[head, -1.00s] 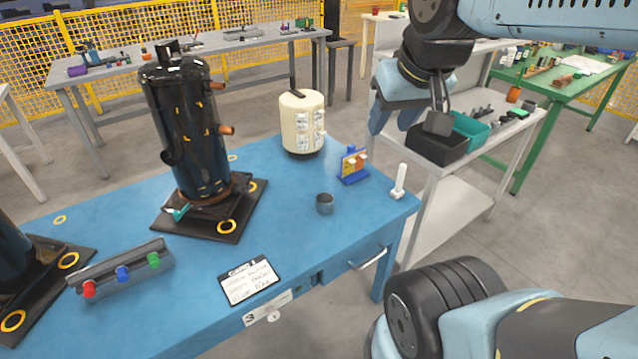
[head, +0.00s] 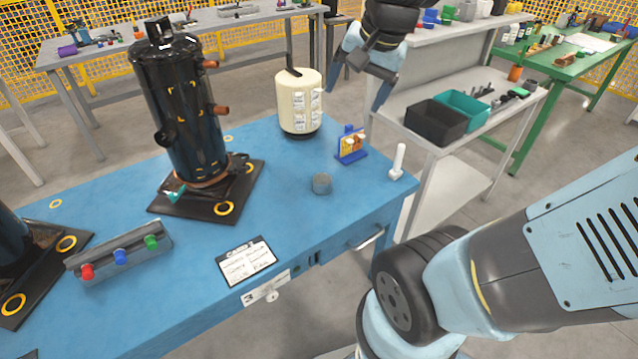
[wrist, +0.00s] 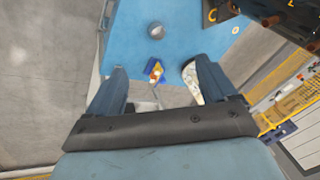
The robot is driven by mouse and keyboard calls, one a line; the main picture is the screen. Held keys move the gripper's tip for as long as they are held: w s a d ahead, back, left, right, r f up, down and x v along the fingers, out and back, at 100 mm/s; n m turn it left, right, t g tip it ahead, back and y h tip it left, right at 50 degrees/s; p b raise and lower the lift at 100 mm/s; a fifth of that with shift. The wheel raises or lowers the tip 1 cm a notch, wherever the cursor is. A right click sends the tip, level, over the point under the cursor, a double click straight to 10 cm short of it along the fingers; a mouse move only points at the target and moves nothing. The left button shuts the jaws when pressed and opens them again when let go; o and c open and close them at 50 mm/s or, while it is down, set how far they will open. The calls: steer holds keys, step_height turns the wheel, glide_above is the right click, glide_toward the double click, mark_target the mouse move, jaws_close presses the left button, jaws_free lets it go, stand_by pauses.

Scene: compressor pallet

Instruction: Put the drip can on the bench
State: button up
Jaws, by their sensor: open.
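A small grey cup-like can (head: 322,184), which looks like the drip can, stands upright on the blue table (head: 290,215) near its right end. It also shows near the top of the wrist view (wrist: 156,31). My gripper (head: 356,88) is open and empty, up in the air at the far right end of the blue table. In the wrist view its fingers (wrist: 160,72) point down, with a small blue stand (wrist: 154,70) between them and the can beyond them. Which surface is the bench is unclear; a grey bench (head: 440,150) stands to the right.
A cream cylinder (head: 299,102), the blue stand (head: 351,145) and a white upright piece (head: 398,162) surround the can. A tall black compressor (head: 180,110), button box (head: 120,252) and clipboard (head: 246,262) are further left. Black (head: 436,122) and teal bins (head: 467,108) occupy the grey bench.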

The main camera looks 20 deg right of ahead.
steer(key=w+f+m+g, duration=0.2)
steer(key=w+f+m, duration=0.4)
steer(key=w+m, duration=0.15)
steer(key=m+g+h, duration=0.2)
steer(key=m, duration=1.6)
glide_above(322, 181)
steer(key=s, duration=0.2)
step_height(322, 181, down, 22)
steer(key=f, duration=1.3)
steer(key=shift+s+a+f, duration=0.1)
steer(key=shift+a+f, duration=0.1)
steer(key=shift+a, duration=0.1)
steer(key=shift+c, duration=0.3)
steer(key=c, duration=1.1)
steer(key=shift+o, duration=0.2)
steer(key=shift+r, duration=0.2)
